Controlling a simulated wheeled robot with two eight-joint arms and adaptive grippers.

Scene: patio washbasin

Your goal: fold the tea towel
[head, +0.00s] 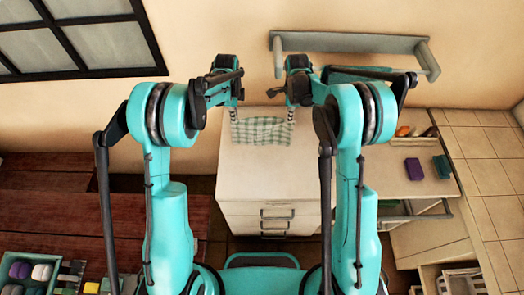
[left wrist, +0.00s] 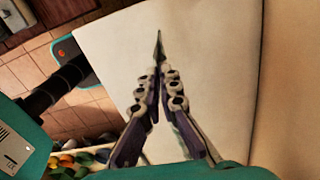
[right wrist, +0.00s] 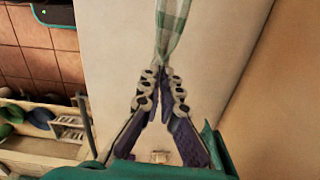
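The tea towel (head: 262,131) is green-and-white checked cloth. In the head view it spans between my two grippers over the back of the pale cabinet top (head: 265,175). My left gripper (head: 234,114) is at its left upper corner, and my right gripper (head: 291,112) at its right upper corner. In the right wrist view the fingers are closed on the towel (right wrist: 172,28), which runs away from the tips. In the left wrist view the fingers (left wrist: 158,70) are closed, with a thin dark sliver of cloth (left wrist: 159,46) at the tips. Whether the lower edge touches the top is unclear.
A wall shelf (head: 350,42) is above the cabinet at the back right. Purple (head: 414,168) and green (head: 442,166) blocks lie on the right surface. A bin with several coloured items (head: 40,272) is at the lower left. The cabinet top's front is clear.

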